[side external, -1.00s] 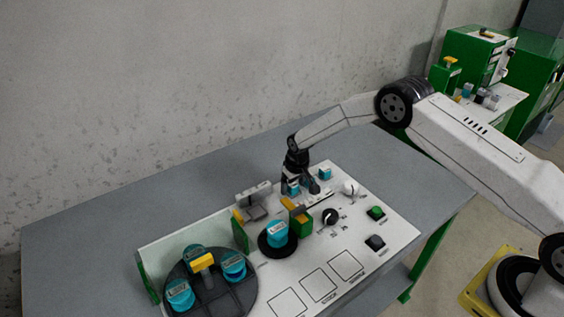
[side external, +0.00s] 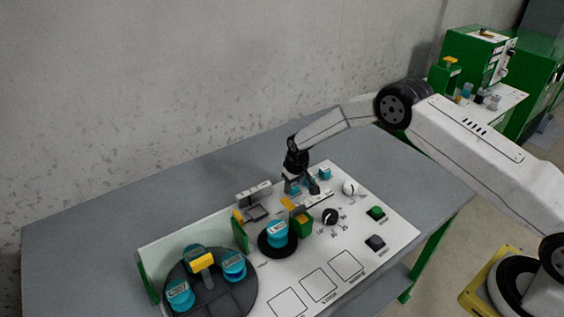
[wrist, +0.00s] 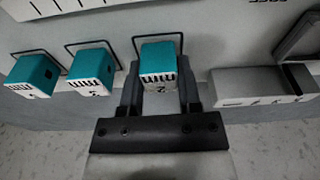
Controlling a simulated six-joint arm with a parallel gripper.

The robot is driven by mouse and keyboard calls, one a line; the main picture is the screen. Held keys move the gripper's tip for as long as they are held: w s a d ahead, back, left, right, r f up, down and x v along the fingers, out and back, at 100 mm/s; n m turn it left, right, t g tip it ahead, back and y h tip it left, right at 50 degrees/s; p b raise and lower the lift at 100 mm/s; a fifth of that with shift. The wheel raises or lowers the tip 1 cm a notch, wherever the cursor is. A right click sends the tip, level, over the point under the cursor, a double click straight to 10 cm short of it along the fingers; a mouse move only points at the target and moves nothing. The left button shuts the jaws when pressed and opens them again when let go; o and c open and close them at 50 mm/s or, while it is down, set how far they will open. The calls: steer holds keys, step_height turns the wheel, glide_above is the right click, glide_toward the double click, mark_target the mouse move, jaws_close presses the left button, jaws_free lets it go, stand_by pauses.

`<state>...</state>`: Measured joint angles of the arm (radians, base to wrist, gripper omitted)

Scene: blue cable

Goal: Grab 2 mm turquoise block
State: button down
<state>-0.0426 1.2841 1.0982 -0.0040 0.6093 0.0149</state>
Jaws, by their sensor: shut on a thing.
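Three turquoise blocks with white marked fronts stand in a row in the wrist view: a left block (wrist: 35,72), a middle block (wrist: 93,70) and a right block (wrist: 160,60). The right block's front mark looks like a 2. My gripper (wrist: 160,84) is shut on this right block, one dark finger on each side. In the side external view my gripper (side external: 301,190) is low at the panel's back edge and partly hides the blocks. Another turquoise block (side external: 325,173) shows just right of it.
The white panel (side external: 360,220) carries a black knob (side external: 330,216), a white knob (side external: 350,187) and green and dark buttons. A grey slotted piece (wrist: 262,85) stands right of my gripper. A round dark tray (side external: 222,292) with turquoise pucks is at front left.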

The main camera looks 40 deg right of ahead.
steer(key=shift+r, duration=0.1)
steer(key=shift+r, duration=0.7)
steer(key=s+r, duration=1.1)
steer(key=s, duration=0.3)
steer(key=shift+d+r, duration=0.2)
steer(key=shift+d, duration=0.05)
steer(key=shift+a, duration=0.1)
